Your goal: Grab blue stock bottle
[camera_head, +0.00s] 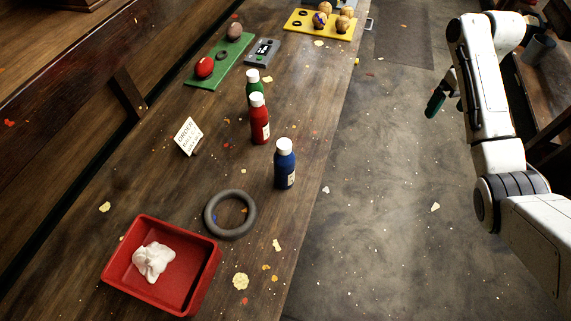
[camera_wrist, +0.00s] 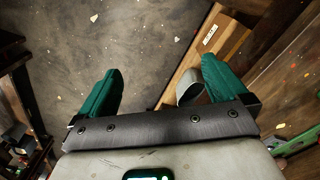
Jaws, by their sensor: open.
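The blue bottle (camera_head: 285,166) with a white cap stands upright on the wooden table, close to its right edge. A red bottle (camera_head: 259,121) and a green bottle (camera_head: 253,88), also white-capped, stand behind it, the green one partly hidden by the red. My gripper (camera_head: 436,101) is off to the right over the floor, well apart from the bottles. In the wrist view my gripper (camera_wrist: 158,88) shows two teal fingers spread apart with nothing between them. The blue bottle is not in the wrist view.
A grey ring (camera_head: 230,236) and a red tray (camera_head: 113,268) with a crumpled white cloth (camera_head: 153,260) lie nearer on the table. A small sign (camera_head: 188,136) stands left of the bottles. Green (camera_head: 222,72) and yellow (camera_head: 298,27) boards with balls are at the back.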

